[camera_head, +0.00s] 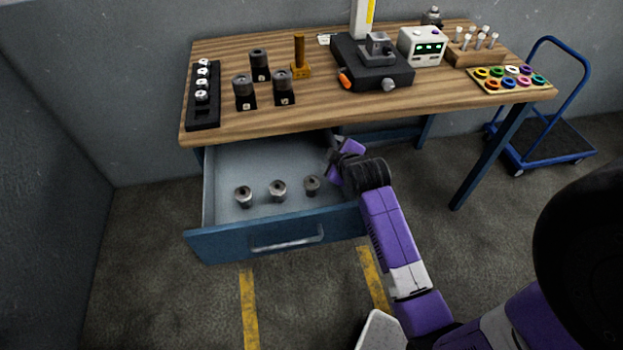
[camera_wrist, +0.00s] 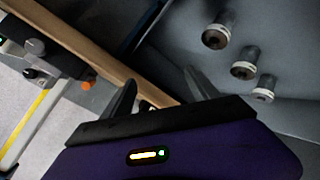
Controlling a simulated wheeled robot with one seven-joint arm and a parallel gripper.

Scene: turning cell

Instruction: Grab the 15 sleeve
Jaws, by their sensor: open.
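Three grey metal sleeves stand in a row in the open drawer: a left one (camera_head: 243,197), a middle one (camera_head: 278,190) and a right one (camera_head: 312,186). In the wrist view they show at upper right (camera_wrist: 218,30), (camera_wrist: 244,63), (camera_wrist: 264,88). No size marking is legible, so I cannot tell which is the 15 sleeve. My gripper (camera_head: 336,146) is over the back right of the drawer, by the bench's front edge. In the wrist view its fingers (camera_wrist: 160,88) are apart with nothing between them, off to the side of the sleeves.
The blue-fronted drawer (camera_head: 213,246) is pulled out under the wooden bench (camera_head: 345,112). On the bench are several dark cylinders in black stands (camera_head: 243,90), a black rack (camera_head: 204,118), a vise-like fixture (camera_head: 376,75) and a ring tray (camera_head: 510,80). A blue trolley (camera_head: 545,135) stands right.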

